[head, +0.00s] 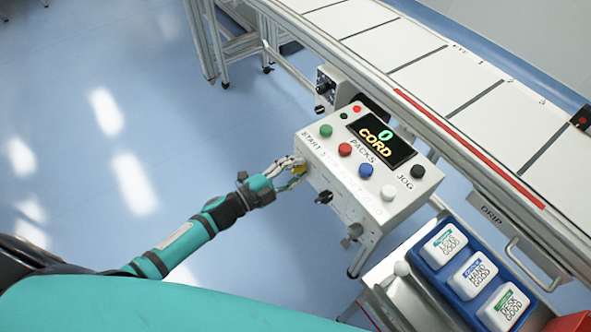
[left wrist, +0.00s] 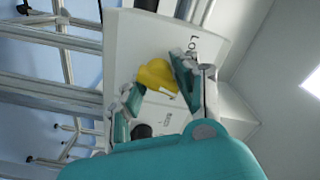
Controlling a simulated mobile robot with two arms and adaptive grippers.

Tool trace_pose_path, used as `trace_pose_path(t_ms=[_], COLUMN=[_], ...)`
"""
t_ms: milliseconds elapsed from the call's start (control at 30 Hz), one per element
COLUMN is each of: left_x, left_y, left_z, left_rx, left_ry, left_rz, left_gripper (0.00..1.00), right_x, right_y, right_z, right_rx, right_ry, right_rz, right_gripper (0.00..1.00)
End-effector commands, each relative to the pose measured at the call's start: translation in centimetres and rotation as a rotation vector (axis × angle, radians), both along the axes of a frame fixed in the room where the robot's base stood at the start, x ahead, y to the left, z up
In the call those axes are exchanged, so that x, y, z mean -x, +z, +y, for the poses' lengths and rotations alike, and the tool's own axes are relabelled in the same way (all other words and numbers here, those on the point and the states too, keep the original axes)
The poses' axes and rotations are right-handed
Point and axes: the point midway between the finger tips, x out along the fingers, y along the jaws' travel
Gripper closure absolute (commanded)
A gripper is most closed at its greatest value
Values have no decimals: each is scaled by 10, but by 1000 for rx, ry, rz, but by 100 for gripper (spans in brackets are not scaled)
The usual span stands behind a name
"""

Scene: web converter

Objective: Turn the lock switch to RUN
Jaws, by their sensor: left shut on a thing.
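The yellow lock switch (head: 300,170) is on the front face of the white control box (head: 349,215), near its left end. In the left wrist view the yellow switch (left wrist: 157,75) sits between the two fingers of my left gripper (left wrist: 155,88), beside printing that begins "LO". My left gripper (head: 296,171) is shut on this switch, and the fingers partly cover it in the head view. The smaller printing near the switch is too small to read, so I cannot tell which position it points to. My right gripper is in neither view.
A black knob (head: 324,197) is right of the switch on the front face. A conveyor (head: 440,75) runs behind. A blue tray (head: 436,276) of white packs is at lower right. Floor left is clear.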

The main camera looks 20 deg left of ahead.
Motion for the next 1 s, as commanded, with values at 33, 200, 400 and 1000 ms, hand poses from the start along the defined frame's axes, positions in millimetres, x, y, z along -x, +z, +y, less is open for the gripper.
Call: trace_pose_path(t_ms=[33, 200, 400, 1000], left_x=[3, 3, 3, 3], left_y=[-6, -7, -8, -8], left_z=[-2, -2, -2, -1], left_rx=[-37, -159, -280, -435], left_ry=[-3, -4, -5, -4], left_rz=[-21, -115, -209, -324], left_gripper=[100, 100, 100, 100], right_x=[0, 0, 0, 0], right_y=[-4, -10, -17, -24], right_z=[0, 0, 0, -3], right_rx=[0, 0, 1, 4], right_ry=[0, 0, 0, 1], right_rz=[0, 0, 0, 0], right_gripper=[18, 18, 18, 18])
